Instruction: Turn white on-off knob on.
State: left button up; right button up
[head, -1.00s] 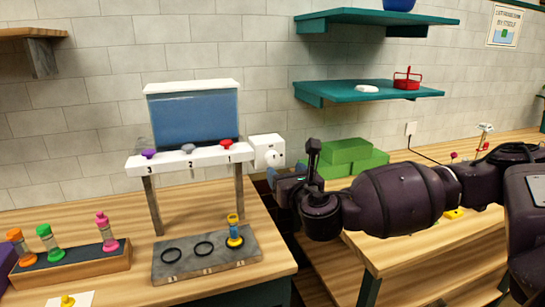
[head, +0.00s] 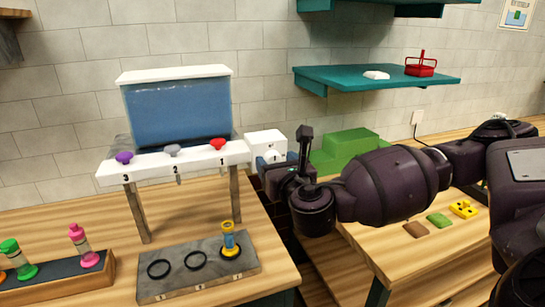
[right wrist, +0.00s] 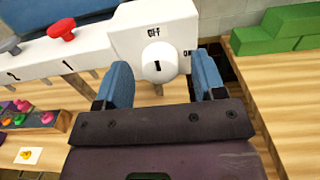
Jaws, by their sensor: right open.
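The white on-off knob (right wrist: 159,62) is round with a dark mark and sits on the front of a white box (right wrist: 190,18). The box is labelled OFF above the knob and ON to its right. The knob's mark stands nearly upright, in line with OFF. My right gripper (right wrist: 163,75) is open, its blue fingers to the left and right of the knob. They look apart from it; depth is hard to judge. In the head view the right gripper (head: 276,163) is in front of the white box (head: 264,141) and partly hides the knob. My left gripper is not in view.
The box adjoins a white rail (head: 190,158) with purple, grey and red knobs under a blue water tank (head: 180,110). Green blocks (head: 345,150) stand behind my right arm.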

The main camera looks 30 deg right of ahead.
jog(key=shift+w, duration=0.25)
jog(key=shift+c, duration=1.4)
jog(key=c, duration=0.6)
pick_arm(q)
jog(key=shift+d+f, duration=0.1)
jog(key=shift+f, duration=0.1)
